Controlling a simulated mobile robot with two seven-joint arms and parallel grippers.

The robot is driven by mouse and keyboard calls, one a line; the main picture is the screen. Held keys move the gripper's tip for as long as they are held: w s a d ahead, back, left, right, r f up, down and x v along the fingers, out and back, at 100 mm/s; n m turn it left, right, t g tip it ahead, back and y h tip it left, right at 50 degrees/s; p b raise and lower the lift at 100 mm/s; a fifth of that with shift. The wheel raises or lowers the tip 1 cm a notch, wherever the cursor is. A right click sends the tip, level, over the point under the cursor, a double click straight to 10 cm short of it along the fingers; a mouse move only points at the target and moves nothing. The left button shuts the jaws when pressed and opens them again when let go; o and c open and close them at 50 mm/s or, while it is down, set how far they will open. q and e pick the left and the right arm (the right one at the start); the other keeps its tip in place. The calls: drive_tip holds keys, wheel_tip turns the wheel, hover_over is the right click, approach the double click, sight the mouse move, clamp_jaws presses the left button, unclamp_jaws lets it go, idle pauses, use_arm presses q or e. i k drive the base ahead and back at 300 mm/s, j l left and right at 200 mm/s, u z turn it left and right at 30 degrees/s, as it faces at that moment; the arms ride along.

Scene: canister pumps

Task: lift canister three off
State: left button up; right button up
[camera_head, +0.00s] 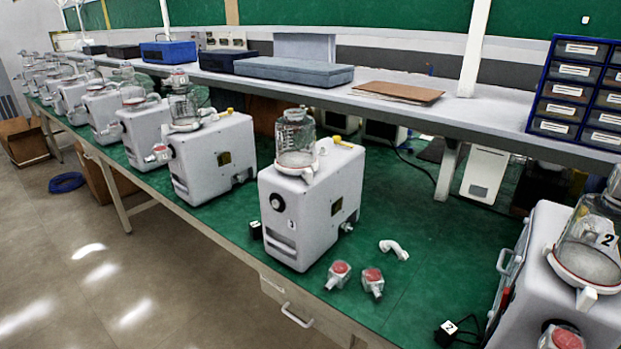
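A clear canister (296,138) stands upright on the white pump (312,205) in the middle of the green bench. The pump's front carries a small label that looks like a 3. The canister sits in a pale holder on the pump's top, and no gripper touches it. Neither of my grippers shows in the head view.
At the right edge, another white pump bears a clear canister labelled 2 (592,240). Several similar pumps line the bench to the left. Two red-capped fittings (339,272) and a white elbow (393,249) lie on the green bench top (430,270). A grey shelf (440,112) runs behind.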

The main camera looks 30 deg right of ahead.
sight(295, 131)
drive_tip(key=i+j+z, duration=0.15)
drive_tip(key=z, duration=0.65)
drive_tip(key=i+j+z, duration=0.25)
drive_tip(key=j, duration=0.15)
drive_tip(key=i+j+z, duration=0.25)
drive_tip(key=j, duration=0.15)
drive_tip(key=i+j, duration=0.1)
drive_tip(key=j, duration=0.3)
drive_tip(key=i+j, duration=0.15)
drive_tip(key=j, duration=0.25)
drive_tip(key=i+j+z, duration=0.1)
drive_tip(key=j, duration=0.3)
